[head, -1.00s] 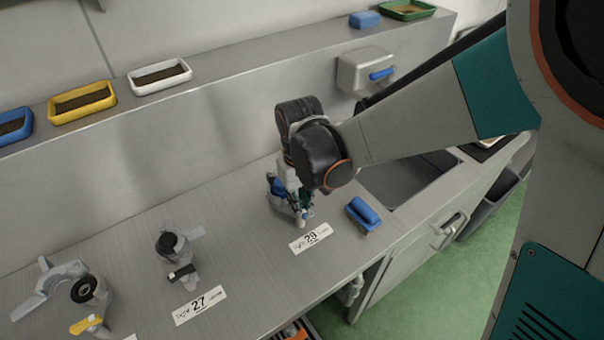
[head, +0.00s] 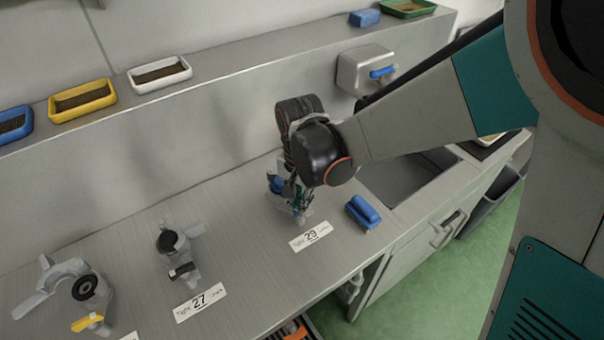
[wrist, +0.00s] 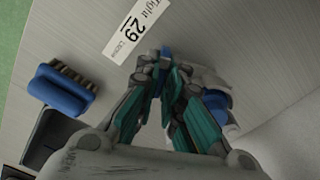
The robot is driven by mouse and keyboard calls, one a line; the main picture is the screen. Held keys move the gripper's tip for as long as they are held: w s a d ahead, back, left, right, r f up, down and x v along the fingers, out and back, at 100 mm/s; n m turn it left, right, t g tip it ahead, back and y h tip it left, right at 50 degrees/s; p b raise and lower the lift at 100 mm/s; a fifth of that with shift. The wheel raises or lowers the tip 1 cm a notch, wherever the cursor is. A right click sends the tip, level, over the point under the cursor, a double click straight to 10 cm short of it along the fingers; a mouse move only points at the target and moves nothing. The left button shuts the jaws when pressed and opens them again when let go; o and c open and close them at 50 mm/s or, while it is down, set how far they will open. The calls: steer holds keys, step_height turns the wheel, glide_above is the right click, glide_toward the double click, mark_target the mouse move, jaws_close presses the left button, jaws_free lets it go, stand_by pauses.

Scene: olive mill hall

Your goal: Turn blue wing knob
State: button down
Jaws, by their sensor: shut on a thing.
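The blue wing knob (wrist: 166,52) shows as a small blue patch between my fingertips in the wrist view; most of it is hidden by the fingers. It sits on the grey fitting (wrist: 205,78) behind the label "29" (head: 311,236). My gripper (wrist: 164,62) points down at the fitting and is shut on the knob. In the head view my gripper (head: 300,212) covers much of the fitting. A larger blue part (head: 277,185) of the same fitting shows to the left of my fingers, and its angle cannot be read.
A blue brush (head: 363,212) lies just right of the fitting, near the counter's front edge. Fitting 27 (head: 178,250) and another with a yellow knob (head: 88,322) stand to the left. A sink (head: 400,180) lies right. Trays (head: 160,75) line the ledge behind.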

steer(key=m, duration=0.5)
steer(key=shift+m, duration=0.4)
stand_by(0.3)
steer(key=c, duration=1.7)
jaws_free()
